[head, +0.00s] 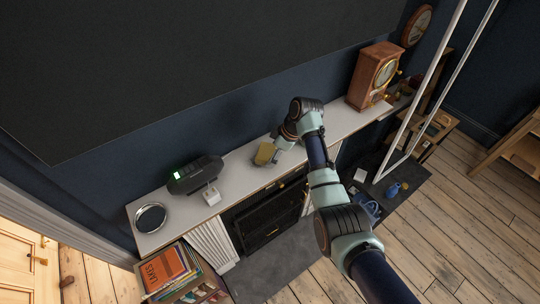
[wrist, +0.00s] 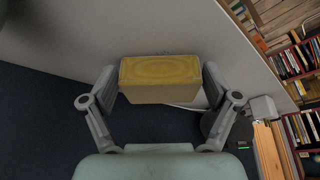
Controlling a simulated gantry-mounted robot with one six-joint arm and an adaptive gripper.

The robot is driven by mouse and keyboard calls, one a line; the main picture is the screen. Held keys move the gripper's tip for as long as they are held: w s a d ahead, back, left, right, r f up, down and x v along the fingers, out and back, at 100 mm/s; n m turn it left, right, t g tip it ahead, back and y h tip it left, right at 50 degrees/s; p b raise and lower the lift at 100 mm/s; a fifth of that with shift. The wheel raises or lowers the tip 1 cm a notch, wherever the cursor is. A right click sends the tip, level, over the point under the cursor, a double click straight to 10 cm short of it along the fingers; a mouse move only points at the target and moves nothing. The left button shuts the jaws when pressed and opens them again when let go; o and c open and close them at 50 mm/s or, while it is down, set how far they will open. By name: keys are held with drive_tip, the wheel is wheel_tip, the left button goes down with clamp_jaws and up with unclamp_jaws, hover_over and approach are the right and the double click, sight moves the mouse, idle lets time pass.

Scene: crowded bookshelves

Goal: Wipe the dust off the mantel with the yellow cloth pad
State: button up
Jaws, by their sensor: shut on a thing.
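The yellow cloth pad (head: 265,154) is a small block-shaped pad at the middle of the white mantel (head: 238,172). My gripper (head: 273,150) is shut on it. In the wrist view the pad (wrist: 160,78) sits squarely between the two fingers, one pressed against each short end. The pale mantel surface (wrist: 80,40) lies beyond it. I cannot tell whether the pad touches the mantel or hovers just above it.
Left of the pad stand a black speaker with a green display (head: 195,175), a small white box (head: 211,195) and a round silver-rimmed dish (head: 150,217). A wooden clock (head: 372,76) stands at the right. A dark screen (head: 200,60) hangs above. Mantel between pad and clock is mostly clear.

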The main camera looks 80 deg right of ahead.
drive_tip(key=shift+s+d+b, duration=0.45)
drive_tip(key=shift+s+d, duration=0.4)
drive_tip(key=shift+d, duration=0.15)
drive_tip(key=shift+r, duration=0.1)
